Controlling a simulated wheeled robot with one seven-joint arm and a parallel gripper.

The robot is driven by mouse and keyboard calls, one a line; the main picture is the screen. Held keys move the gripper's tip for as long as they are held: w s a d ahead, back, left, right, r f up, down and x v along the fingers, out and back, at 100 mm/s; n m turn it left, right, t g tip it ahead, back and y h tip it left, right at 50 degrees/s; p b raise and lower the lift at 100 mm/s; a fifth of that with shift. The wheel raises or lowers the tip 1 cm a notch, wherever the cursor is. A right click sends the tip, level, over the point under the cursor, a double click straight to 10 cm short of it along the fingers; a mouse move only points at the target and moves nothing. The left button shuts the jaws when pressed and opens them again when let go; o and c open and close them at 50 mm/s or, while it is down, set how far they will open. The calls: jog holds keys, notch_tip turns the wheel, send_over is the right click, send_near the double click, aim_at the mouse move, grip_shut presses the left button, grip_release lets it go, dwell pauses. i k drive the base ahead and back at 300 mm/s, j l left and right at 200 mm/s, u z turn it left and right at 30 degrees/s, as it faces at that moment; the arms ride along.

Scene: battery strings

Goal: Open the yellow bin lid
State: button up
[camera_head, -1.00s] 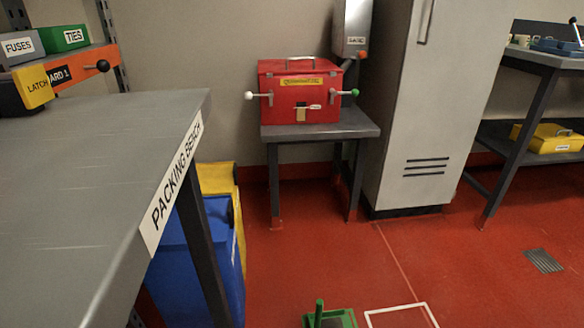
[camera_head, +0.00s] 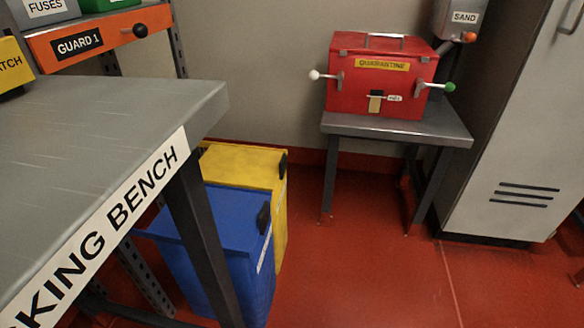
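The yellow bin (camera_head: 280,220) stands on the red floor by the back wall, behind the blue bin and beyond the end of the packing bench. Its yellow lid (camera_head: 240,165) is flat on top and looks closed, with a dark block at its right edge. The blue bin partly hides its front, and the bench corner hides part of its left side. My gripper is not in view.
The blue bin (camera_head: 225,255) stands in front of the yellow one. The packing bench (camera_head: 90,120) and its dark leg (camera_head: 205,245) fill the left. A red quarantine box (camera_head: 350,95) sits on a small grey table (camera_head: 440,125). Red floor (camera_head: 370,270) is clear at centre right.

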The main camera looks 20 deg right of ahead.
aim_at(257, 167)
jog(key=l+z, duration=0.2)
jog(key=z, duration=0.2)
jog(key=l+z, duration=0.2)
jog(key=z, duration=0.2)
jog(key=i+l+z, duration=0.1)
jog(key=z, duration=0.3)
jog(key=i+l+z, duration=0.3)
jog(key=i+l, duration=0.15)
jog(key=i, duration=0.25)
jog(key=i+u, duration=0.25)
jog(key=u, duration=0.25)
jog(key=i+u, duration=0.25)
jog(key=u, duration=0.2)
jog(key=i+l+u, duration=0.2)
jog(key=u, duration=0.3)
jog(key=i+l+u, duration=0.2)
jog(key=u, duration=0.25)
jog(key=i+l+u, duration=0.15)
jog(key=l+u, duration=0.35)
jog(key=j, duration=0.15)
